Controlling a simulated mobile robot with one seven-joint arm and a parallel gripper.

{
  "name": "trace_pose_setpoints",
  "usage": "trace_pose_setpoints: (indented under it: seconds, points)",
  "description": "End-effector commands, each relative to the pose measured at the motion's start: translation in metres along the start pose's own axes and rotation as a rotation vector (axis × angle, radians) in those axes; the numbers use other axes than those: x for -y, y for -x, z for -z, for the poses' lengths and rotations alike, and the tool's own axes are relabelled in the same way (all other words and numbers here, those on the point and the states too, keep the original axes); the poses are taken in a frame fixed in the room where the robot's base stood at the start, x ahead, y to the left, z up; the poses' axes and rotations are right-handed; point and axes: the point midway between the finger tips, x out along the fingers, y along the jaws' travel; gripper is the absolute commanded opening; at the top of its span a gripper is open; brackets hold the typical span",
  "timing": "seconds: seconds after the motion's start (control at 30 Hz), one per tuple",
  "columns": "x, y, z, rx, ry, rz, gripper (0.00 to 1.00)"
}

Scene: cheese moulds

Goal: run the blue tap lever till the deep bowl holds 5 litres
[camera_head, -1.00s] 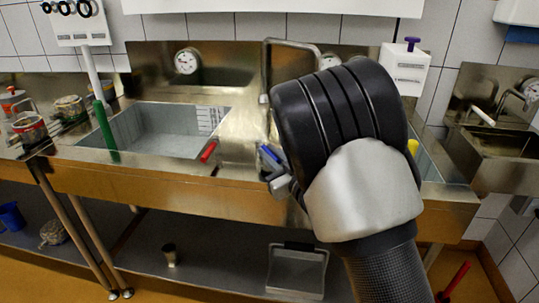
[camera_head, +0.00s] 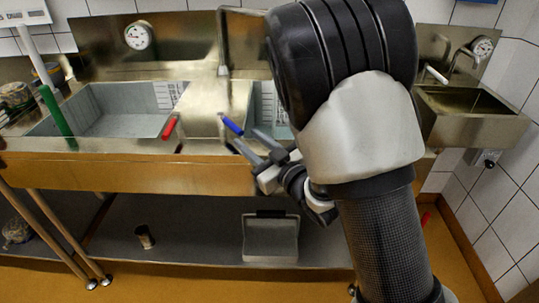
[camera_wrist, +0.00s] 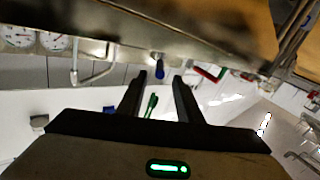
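The blue tap lever (camera_head: 232,125) sticks out at the front of the steel sink unit, between two basins. In the wrist view it (camera_wrist: 158,67) shows just beyond the gap between my fingertips. My gripper (camera_head: 246,141) is open and empty, just below and right of the lever, with no clear contact. The left basin (camera_head: 128,124) has a grey inside and a white scale. The right basin (camera_head: 268,103) also shows a scale but is mostly hidden behind my arm. I cannot tell which is the deep bowl, or read any water level.
A red lever (camera_head: 170,126) sits left of the blue one. A bent metal spout (camera_head: 223,45) rises behind them. A green-handled tool (camera_head: 57,117) leans on the left basin. A grey bin (camera_head: 270,240) and a small cup (camera_head: 145,236) are on the lower shelf.

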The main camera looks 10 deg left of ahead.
Motion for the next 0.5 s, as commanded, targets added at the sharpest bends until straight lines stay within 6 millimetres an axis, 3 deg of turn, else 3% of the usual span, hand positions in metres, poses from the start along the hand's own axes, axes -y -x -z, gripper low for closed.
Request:
trace_pose_setpoints:
  seconds: [0.2,0.5]
  points:
    - [-0.002,0.055,-0.001,0.004,-0.002,-0.006,0.33]
    - [-0.001,0.079,0.002,0.004,0.0,0.0,0.33]
